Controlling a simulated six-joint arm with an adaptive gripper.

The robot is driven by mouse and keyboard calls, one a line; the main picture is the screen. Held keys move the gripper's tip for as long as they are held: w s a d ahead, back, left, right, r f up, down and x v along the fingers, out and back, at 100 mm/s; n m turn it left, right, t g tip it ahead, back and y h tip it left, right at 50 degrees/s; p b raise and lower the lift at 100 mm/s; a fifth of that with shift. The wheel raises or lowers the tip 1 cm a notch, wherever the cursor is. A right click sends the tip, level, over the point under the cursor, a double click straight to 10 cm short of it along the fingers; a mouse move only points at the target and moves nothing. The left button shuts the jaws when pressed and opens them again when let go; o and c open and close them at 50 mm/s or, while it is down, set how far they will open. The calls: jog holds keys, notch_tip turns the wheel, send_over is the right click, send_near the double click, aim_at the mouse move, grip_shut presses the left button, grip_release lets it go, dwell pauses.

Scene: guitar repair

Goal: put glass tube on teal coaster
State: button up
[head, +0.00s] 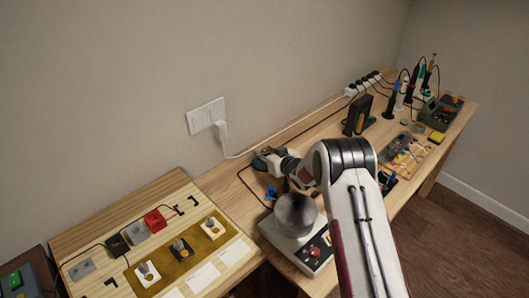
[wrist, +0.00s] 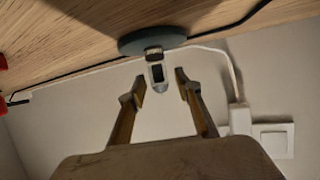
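A dark grey-teal round coaster (wrist: 150,40) lies on the wooden bench in the wrist view, where the bench appears at the top of the picture. A small clear-grey tube (wrist: 158,76) with a dark middle rises from the coaster and seems to stand on it. My gripper (wrist: 160,84) is open, with one finger on each side of the tube and a gap on both sides. In the head view the coaster (head: 259,163) shows at the back of the bench beside my gripper (head: 271,157); the tube is not clear there.
A base with a round grey drum (head: 296,214) stands near my arm. Blue clips (head: 271,193) are close by. A black cable runs behind the coaster, and a white cable leads to the wall socket (head: 207,117). A yellow-mat board (head: 180,262) lies left.

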jog(key=shift+v, duration=1.05)
notch_tip(320, 180, up, 7)
jog(key=shift+r, duration=0.1)
dwell(0.4)
jog(key=s+d+r+m+h, duration=0.1)
jog(key=s+d+r+h, duration=0.1)
jog(key=d+r, duration=0.35)
jog(key=s+d+r+m+h, duration=0.1)
jog(key=s+d+r+h, duration=0.15)
jog(key=r, duration=0.55)
jog(key=s+d+r+m+g+h, duration=0.1)
jog(key=s+d+r, duration=0.35)
jog(key=s, duration=0.25)
jog(key=s+d+r+m+h, duration=0.1)
jog(key=s+d+r, duration=0.35)
jog(key=s, duration=0.35)
jog(key=s+d+f+m+g, duration=0.1)
jog(key=s+g, duration=0.4)
jog(key=s, duration=3.2)
jog(key=shift+d+f+m, duration=0.15)
jog(key=shift+f+m, duration=0.2)
jog(key=shift+m, duration=0.15)
